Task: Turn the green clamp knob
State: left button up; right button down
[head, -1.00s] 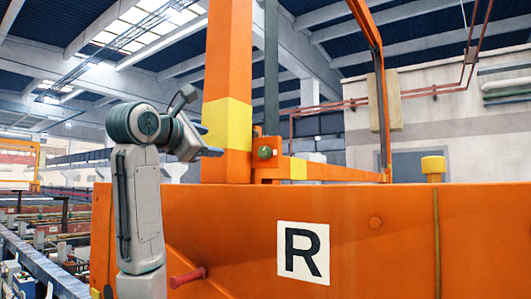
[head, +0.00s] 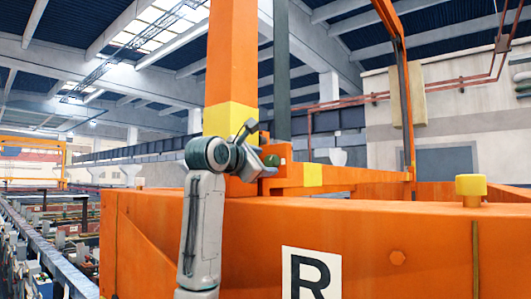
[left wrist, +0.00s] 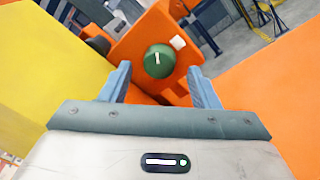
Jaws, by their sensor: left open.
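The green clamp knob (left wrist: 159,62) is round with a pale line across its face. It sits on an orange bracket (left wrist: 130,45) in the left wrist view, ahead of the fingertips and between their lines. In the head view the knob (head: 272,160) is small, on the orange frame just right of the yellow band. My left gripper (left wrist: 163,80) is open, its two blue-grey fingers spread on either side of the knob, with nothing between them. In the head view my left gripper (head: 270,172) is close to the knob. My right gripper is not in view.
A yellow-banded orange post (head: 232,118) stands close behind my left arm. A large orange wall panel with an R sign (head: 311,275) fills the front. A yellow cap (head: 471,187) stands on its top right.

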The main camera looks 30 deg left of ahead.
pick_arm(q)
jog(key=shift+w, duration=0.75)
jog(key=shift+c, duration=0.9)
jog(key=c, duration=0.8)
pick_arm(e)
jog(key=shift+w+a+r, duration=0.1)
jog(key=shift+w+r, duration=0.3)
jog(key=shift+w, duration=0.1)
